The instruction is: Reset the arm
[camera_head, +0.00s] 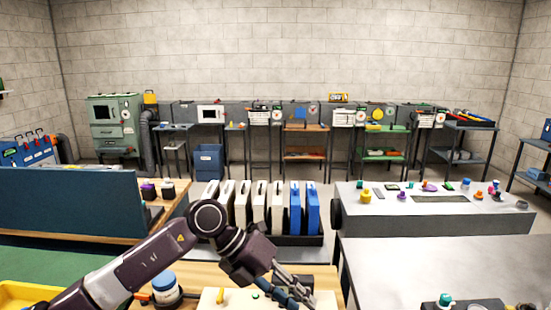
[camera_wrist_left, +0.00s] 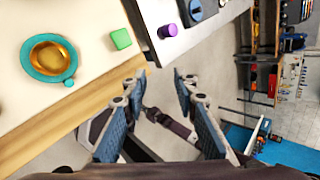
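My left arm comes in from the lower left of the head view, bends at a dark joint and points down to the right. My left gripper (camera_head: 291,287) is over the near wooden bench (camera_head: 204,275), low in the picture. In the left wrist view, the two blue-padded fingers of my left gripper (camera_wrist_left: 161,82) stand apart with nothing between them, so it is open. Whether its tips touch anything below cannot be told. My right gripper does not show in either view.
A blue-lidded jar (camera_head: 166,289) stands beside my left arm. A rack of white and blue panels (camera_head: 312,207) stands behind the gripper. A teal-and-gold round part (camera_wrist_left: 47,58) shows in the wrist view.

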